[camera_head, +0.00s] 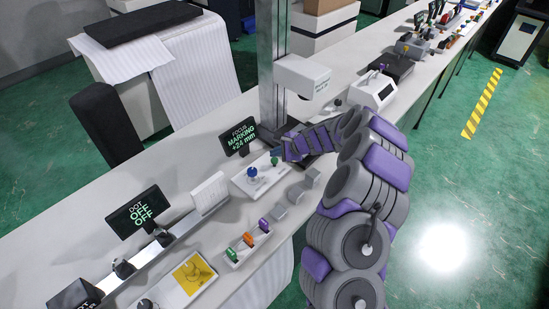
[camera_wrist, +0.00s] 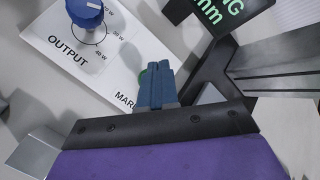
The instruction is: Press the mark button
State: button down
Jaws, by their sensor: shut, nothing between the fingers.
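The white control panel (camera_head: 240,182) on the bench carries a blue knob (camera_head: 252,171) and a green button (camera_head: 274,161). The button is mostly hidden behind the fingers. My gripper (camera_wrist: 158,80) is shut and empty, its blue fingertips over the button. Whether they touch it cannot be told. In the head view my gripper (camera_head: 277,153) reaches in from the right at the panel's far end.
A black display (camera_head: 238,137) reading MARKING +24 mm stands close behind the panel. A grey column (camera_head: 272,60) with a white machine head (camera_head: 302,75) rises beside my gripper. Grey metal blocks (camera_head: 303,187) and a tray of coloured pieces (camera_head: 247,243) lie nearer.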

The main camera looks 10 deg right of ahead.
aim_at(277, 161)
dwell(0.3)
notch_tip(277, 161, up, 5)
jog(key=p, duration=0.4)
jog(key=shift+r, duration=0.1)
dwell(0.7)
